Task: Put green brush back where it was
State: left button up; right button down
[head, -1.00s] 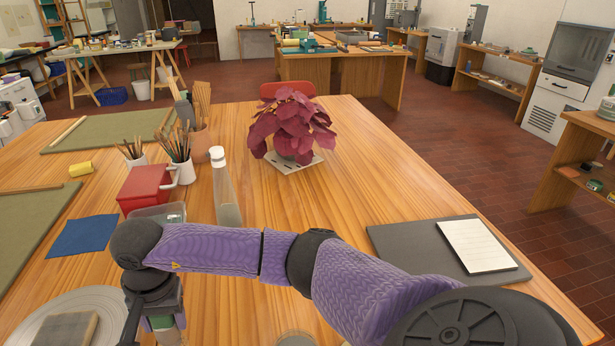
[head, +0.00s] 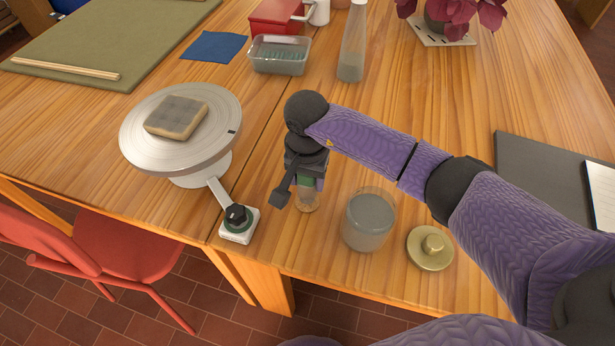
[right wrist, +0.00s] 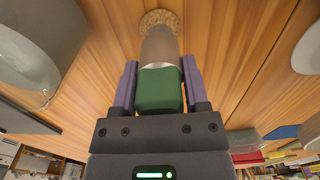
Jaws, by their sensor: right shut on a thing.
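My right gripper (head: 307,184) is shut on the green brush (head: 308,199). It holds the brush upright, bristles down, close over the wooden table, between the turntable and a glass jar. I cannot tell whether the bristles touch the table. In the head view the gripper hides much of the handle. My left gripper is not in view.
The jar of greyish liquid (head: 369,222) stands just right of the brush, with a brass lid (head: 430,250) beside it. A turntable (head: 150,150) carrying a grey slab (head: 176,117) and a white-based knob (head: 238,226) are left. A clear tub (head: 280,56) and bottle (head: 352,45) stand behind.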

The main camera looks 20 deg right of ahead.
jog(key=shift+f, duration=0.15)
jog(key=shift+c, duration=2)
grip_release()
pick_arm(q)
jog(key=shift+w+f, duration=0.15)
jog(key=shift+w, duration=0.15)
pick_arm(e)
jog(key=o, duration=0.3)
jog(key=shift+r, duration=0.3)
notch_tip(320, 180, up, 11)
jog(key=p, duration=0.3)
jog(key=shift+r, duration=0.4)
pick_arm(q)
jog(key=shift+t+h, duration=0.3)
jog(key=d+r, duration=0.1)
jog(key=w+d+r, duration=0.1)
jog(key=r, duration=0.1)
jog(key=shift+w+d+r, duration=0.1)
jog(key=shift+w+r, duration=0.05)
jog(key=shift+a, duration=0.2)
